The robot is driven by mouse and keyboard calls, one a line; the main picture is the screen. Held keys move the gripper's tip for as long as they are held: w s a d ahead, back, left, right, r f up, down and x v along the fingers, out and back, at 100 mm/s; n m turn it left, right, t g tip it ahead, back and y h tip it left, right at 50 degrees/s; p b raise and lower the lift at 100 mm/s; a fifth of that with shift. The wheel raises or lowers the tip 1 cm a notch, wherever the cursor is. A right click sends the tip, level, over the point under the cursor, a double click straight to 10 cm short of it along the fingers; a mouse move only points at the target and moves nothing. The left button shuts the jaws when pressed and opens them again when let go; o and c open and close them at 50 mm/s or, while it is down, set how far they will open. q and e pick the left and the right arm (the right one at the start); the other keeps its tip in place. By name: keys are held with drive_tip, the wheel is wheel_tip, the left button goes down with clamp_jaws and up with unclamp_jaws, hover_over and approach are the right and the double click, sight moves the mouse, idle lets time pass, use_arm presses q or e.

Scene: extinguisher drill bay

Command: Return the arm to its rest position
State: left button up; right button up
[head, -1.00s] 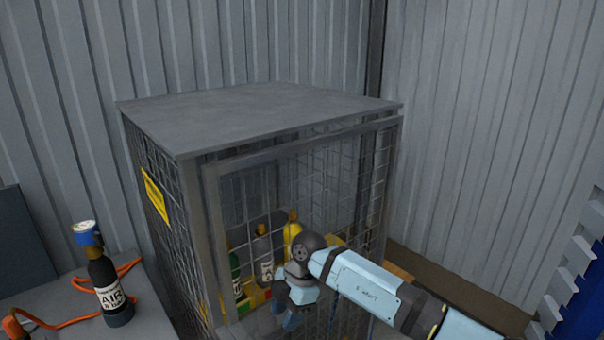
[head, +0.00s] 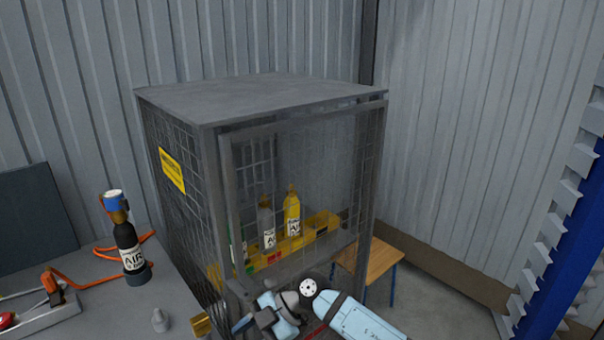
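My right arm (head: 365,318) comes in from the lower right in the head view, pale blue with dark joints. It is bent at a dark joint with a round pale cap and lies low in front of the mesh cage (head: 262,97). Its far end (head: 243,324) is at the bottom edge of the picture. The fingertips there cannot be made out, so I cannot tell whether the gripper is open or holds anything. My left gripper is out of view.
In the cage, a grey bottle (head: 266,224), a yellow bottle (head: 292,212) and a partly hidden green one stand by a yellow rack (head: 322,222). A black AIR bottle (head: 127,246) stands on the grey bench (head: 95,312) at left. A wooden-topped table (head: 382,258) stands behind right.

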drive_tip(key=s+r+m+t+y, duration=0.3)
drive_tip(key=s+m+t+y, duration=0.1)
drive_tip(key=y, duration=0.4)
drive_tip(key=s+d+f+m+t+h, duration=0.2)
drive_tip(key=d+f+m+t+h, duration=0.4)
drive_tip(key=d+m+t, duration=0.4)
drive_tip(key=s+d+f+m+t+h, duration=0.3)
drive_tip(key=d+f+m+t+h, duration=0.3)
drive_tip(key=d+m, duration=0.45)
drive_tip(key=s+d+f+g+h, duration=0.45)
drive_tip(key=s+d+f, duration=0.45)
drive_tip(key=s, duration=0.4)
use_arm(q)
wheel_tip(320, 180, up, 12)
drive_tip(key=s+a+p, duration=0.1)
drive_tip(key=p, duration=1.3)
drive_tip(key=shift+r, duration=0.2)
use_arm(e)
wheel_tip(320, 180, up, 13)
drive_tip(key=d, duration=0.1)
drive_tip(key=shift+w+n, duration=0.3)
drive_tip(key=shift+n, duration=0.05)
drive_tip(key=shift+r+y, duration=0.1)
drive_tip(key=shift+y, duration=0.15)
